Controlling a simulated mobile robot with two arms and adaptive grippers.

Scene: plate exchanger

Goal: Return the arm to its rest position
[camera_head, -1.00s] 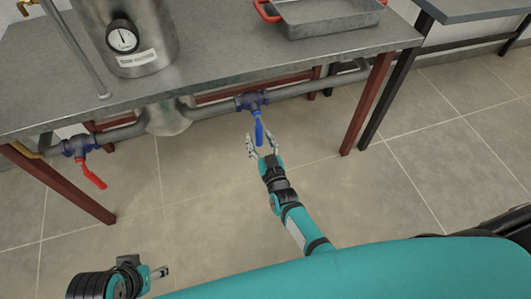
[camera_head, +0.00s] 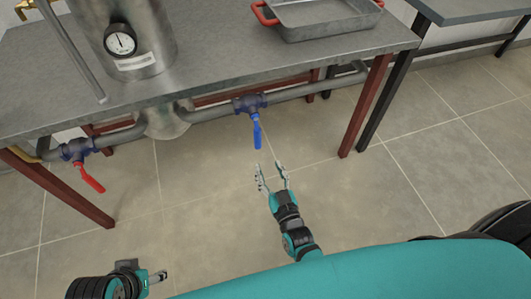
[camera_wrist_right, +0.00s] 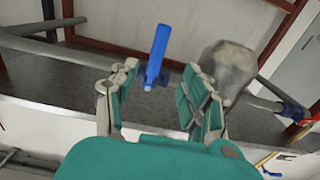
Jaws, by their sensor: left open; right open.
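My right gripper (camera_head: 271,178) is open and empty in the head view, a little below the blue valve handle (camera_head: 257,134) and apart from it. In the right wrist view, the blue handle (camera_wrist_right: 157,52) shows beyond and between the open fingers of the right gripper (camera_wrist_right: 160,88). The handle hangs down from a valve on the pipe under the table. My left gripper (camera_head: 158,277) is at the bottom left of the head view, open and away from the table.
The metal table (camera_head: 215,75) carries a steel vessel with a gauge (camera_head: 120,42) and a metal tray with red handles (camera_head: 330,20). A red valve handle (camera_head: 91,180) hangs at the left. Red table legs (camera_head: 366,105) stand at the sides. The tiled floor in front is clear.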

